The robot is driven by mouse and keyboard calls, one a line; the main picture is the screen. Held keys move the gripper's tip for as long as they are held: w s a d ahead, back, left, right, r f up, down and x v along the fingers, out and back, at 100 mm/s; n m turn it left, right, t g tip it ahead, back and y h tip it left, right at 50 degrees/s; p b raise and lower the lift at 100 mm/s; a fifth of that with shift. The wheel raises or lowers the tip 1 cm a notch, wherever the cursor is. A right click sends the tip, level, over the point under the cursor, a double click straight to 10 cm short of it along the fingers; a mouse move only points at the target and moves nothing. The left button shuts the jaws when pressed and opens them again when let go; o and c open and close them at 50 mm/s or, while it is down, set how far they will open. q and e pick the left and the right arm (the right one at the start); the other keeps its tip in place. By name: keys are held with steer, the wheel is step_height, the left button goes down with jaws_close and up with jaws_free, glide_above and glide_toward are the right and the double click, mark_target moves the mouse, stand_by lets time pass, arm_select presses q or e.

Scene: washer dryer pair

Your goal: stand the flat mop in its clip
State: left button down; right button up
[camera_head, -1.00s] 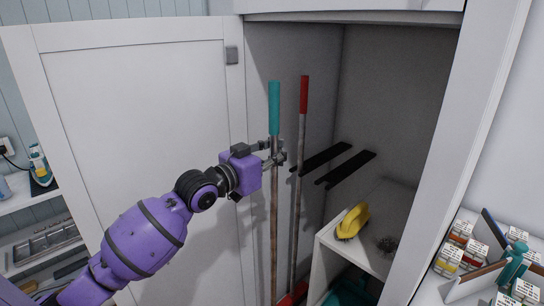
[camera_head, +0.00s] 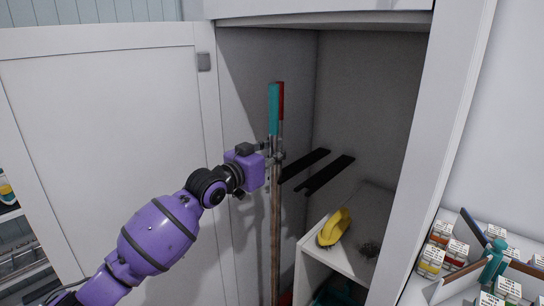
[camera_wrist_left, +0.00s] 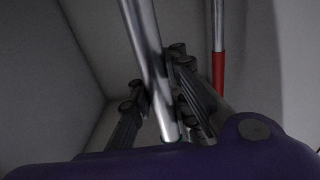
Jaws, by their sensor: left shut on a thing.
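The flat mop I take to be the pole with the teal grip (camera_head: 273,105); it stands nearly upright in the open cabinet, its lower end out of sight. My left gripper (camera_head: 275,159) is shut on this pole just below the teal grip. The left wrist view shows the metal pole (camera_wrist_left: 146,45) between the fingers (camera_wrist_left: 156,95). Two dark parallel bars (camera_head: 325,175) stick out inside the cabinet, right of the gripper; they may be the clip. The pole appears left of them. My right gripper is not in view.
A red-gripped pole (camera_head: 281,100) stands close behind the mop, also in the left wrist view (camera_wrist_left: 218,70). A yellow brush (camera_head: 335,228) lies on a white shelf (camera_head: 345,258). The open door (camera_head: 110,150) is at left, the cabinet frame (camera_head: 430,150) at right.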

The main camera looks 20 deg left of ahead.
arm_select(q)
steer(key=b+x, duration=0.2)
steer(key=x, duration=0.6)
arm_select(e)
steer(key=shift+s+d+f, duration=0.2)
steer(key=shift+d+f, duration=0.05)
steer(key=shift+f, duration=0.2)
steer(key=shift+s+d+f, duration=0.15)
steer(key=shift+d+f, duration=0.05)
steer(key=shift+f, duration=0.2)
arm_select(q)
steer(key=shift+f, duration=0.1)
steer(key=shift+w+d, duration=0.1)
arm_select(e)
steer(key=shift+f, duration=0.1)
arm_select(q)
steer(key=shift+b+x, duration=0.4)
steer(key=shift+x, duration=1)
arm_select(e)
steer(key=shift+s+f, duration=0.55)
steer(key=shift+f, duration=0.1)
